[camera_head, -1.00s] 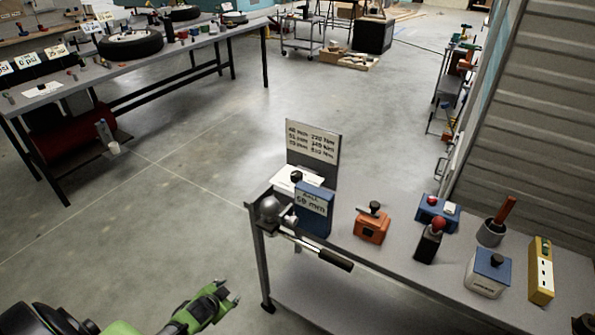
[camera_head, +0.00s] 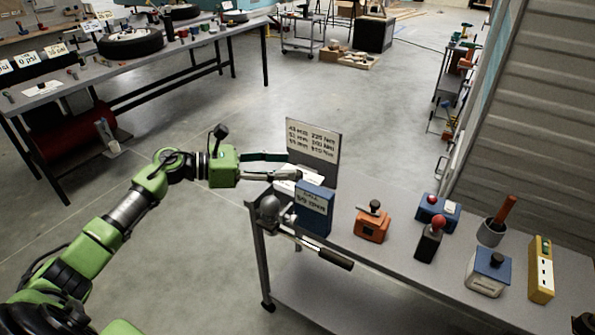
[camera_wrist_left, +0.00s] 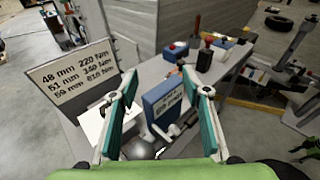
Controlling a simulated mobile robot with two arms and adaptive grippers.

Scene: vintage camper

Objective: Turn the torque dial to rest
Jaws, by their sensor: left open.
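My left gripper (camera_head: 292,166) is open and empty at the left end of the grey bench (camera_head: 352,268). Its two teal fingers also show spread apart in the left wrist view (camera_wrist_left: 162,76). A white plate or box with a dark knob (camera_wrist_left: 104,108) lies beside the left finger; in the head view the gripper mostly covers it. I cannot tell for sure whether this knob is the torque dial. An orange box with a black knob (camera_head: 372,224) and a white-and-blue box with a black knob (camera_head: 489,272) stand further right. My right gripper is out of view.
A sign with mm and Nm values (camera_head: 314,146) stands behind the fingers. A blue labelled box (camera_head: 313,210) and a grey ball with a black-handled bar (camera_head: 270,209) are close by. A red-knobbed black block (camera_head: 429,242) stands further right. Open floor lies left of the bench.

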